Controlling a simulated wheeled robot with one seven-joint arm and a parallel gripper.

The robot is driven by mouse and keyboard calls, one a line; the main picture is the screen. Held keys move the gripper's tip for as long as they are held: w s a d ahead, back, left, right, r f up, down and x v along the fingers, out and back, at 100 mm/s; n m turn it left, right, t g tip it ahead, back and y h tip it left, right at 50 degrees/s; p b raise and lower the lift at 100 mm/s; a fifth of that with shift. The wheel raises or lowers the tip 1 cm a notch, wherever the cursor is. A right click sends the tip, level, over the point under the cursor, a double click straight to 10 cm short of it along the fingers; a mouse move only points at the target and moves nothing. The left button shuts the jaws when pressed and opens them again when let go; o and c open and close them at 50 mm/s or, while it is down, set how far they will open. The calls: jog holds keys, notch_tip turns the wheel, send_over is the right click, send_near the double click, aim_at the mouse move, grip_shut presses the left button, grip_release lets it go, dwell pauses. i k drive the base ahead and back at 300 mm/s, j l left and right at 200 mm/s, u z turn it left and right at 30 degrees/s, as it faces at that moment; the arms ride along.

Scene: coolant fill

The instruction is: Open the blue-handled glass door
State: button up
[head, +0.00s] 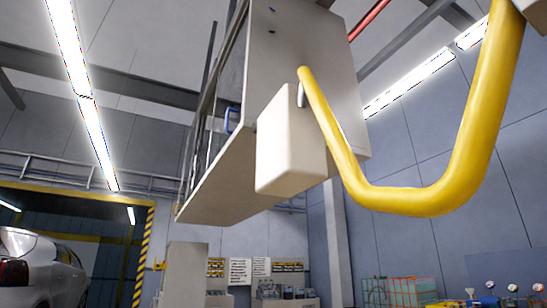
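A grey cabinet (300,65) hangs across the upper middle of the head view, seen from below and from the side. Its front faces left and shows at a steep angle. A small blue handle (231,120) shows on that front. The framed, see-through panel beside it, seemingly the glass door (204,130), is narrow from this angle. It looks shut, but I cannot be sure. My gripper is not in view, so its state and its distance from the handle do not show.
A white block (288,150) and a thick bent yellow tube (425,200) cover the near right; I cannot tell whether they are mine. A silver car (40,268) stands at lower left by a striped doorway post (143,255). Wire baskets (400,291) and gauges stand at lower right.

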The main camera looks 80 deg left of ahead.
aim_at(229, 95)
jog(key=u, duration=1.4)
